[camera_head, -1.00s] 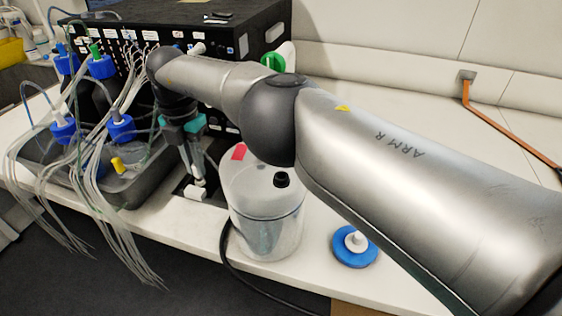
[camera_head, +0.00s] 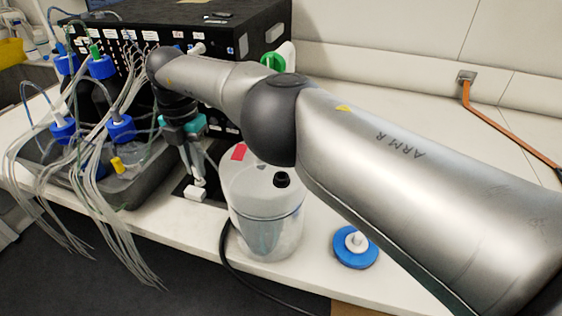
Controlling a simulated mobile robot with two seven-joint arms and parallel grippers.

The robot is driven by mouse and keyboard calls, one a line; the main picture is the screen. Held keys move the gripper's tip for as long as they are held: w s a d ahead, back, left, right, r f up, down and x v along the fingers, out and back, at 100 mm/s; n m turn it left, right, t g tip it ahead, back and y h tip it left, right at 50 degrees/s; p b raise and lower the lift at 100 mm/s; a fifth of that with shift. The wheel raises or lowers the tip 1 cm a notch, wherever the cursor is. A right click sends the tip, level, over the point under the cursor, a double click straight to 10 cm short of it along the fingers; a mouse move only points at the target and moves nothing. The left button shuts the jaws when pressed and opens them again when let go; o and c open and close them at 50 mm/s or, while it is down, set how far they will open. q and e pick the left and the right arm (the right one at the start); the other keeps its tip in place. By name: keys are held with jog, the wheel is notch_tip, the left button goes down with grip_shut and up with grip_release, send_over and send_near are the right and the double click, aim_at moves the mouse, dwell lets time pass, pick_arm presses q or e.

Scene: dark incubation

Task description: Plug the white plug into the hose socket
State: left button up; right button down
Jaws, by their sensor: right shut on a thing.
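My right arm crosses the view from the lower right, and its gripper (camera_head: 197,180) points down at the front of the black box, left of the clear canister. It is shut on a small white block at its fingertips, which looks like the white plug (camera_head: 196,194). The plug is low over a dark recess by the counter's front. I cannot make out the hose socket for certain. Part of the box front is hidden behind my arm. My left gripper is not in view.
The lidded canister (camera_head: 262,225) stands close right of the gripper. On the left, a grey tray (camera_head: 135,192) holds blue-capped bottles with many loose thin tubes. A blue disc with a white knob (camera_head: 355,247) lies on the counter. The counter at right is largely clear.

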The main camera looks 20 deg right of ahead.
jog(key=shift+f+b, duration=0.6)
jog(key=shift+f, duration=0.1)
dwell(0.4)
jog(key=c, duration=0.8)
grip_release()
jog(key=shift+o, duration=0.2)
notch_tip(320, 180, up, 15)
jog(key=p, duration=0.3)
jog(key=shift+r+p, duration=0.2)
jog(key=shift+p, duration=0.1)
jog(key=shift+s+f, duration=0.1)
